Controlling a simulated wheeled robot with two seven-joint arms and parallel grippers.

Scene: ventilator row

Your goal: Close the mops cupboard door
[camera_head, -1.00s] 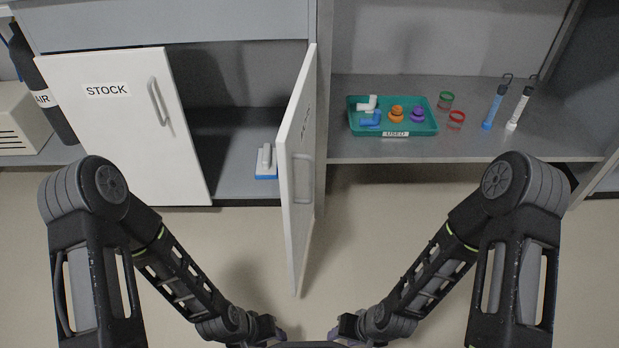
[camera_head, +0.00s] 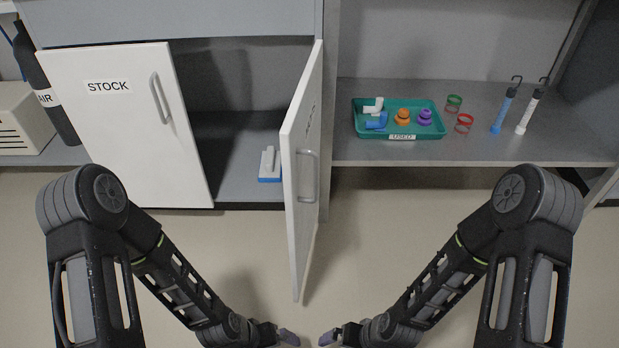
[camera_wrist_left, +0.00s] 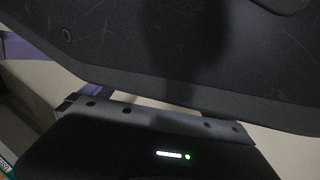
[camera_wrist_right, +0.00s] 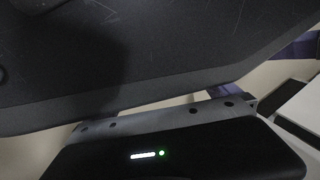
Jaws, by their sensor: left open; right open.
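The open cupboard door (camera_head: 304,190) is white with a grey bar handle (camera_head: 307,176). It stands swung out toward me, hinged at the right side of the cupboard opening; the lettering on it is too oblique to read. Inside the cupboard a mop head with a blue base and a pale top (camera_head: 269,166) sits on the shelf floor. My left gripper (camera_head: 288,337) is open and empty, low in the head view, in front of the door's lower end. My right gripper (camera_head: 329,338) is open and empty just right of it. Both are apart from the door.
A shut door labelled STOCK (camera_head: 125,130) is at the left, beside a black AIR cylinder (camera_head: 45,90). On the right shelf are a teal USED tray (camera_head: 432,132), red and green rings (camera_head: 464,123) and two hooked tubes (camera_head: 503,110). The floor right of the door is clear.

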